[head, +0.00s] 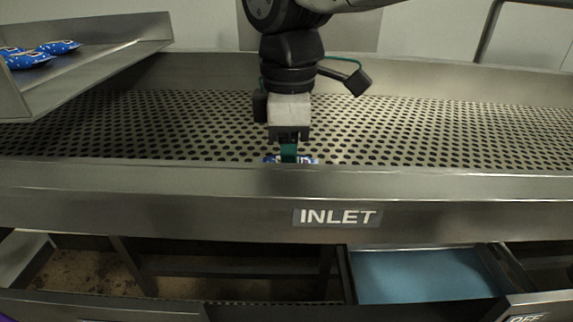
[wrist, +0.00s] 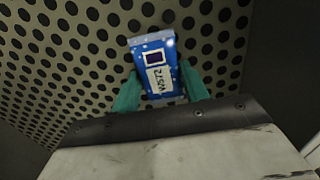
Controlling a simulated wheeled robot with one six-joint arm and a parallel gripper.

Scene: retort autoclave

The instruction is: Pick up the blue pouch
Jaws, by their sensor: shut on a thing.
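The blue pouch (wrist: 157,70) has a white label with the marking W572 and a dark square, and shows between the two green fingers of my gripper (wrist: 160,92) in the wrist view. My gripper is shut on it. In the head view, my gripper (head: 289,153) points down just behind the front wall of the metal trough, and only small blue ends of the pouch (head: 271,159) show at the fingertips. The front wall hides its lower part, so I cannot tell whether it touches the perforated floor.
The perforated floor (head: 420,125) around my gripper is clear. A raised metal chute (head: 100,65) at the left holds several blue pouches (head: 58,47). The front wall (head: 180,185) carries an INLET label (head: 337,217). Below are open bins, one with a blue bottom (head: 425,275).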

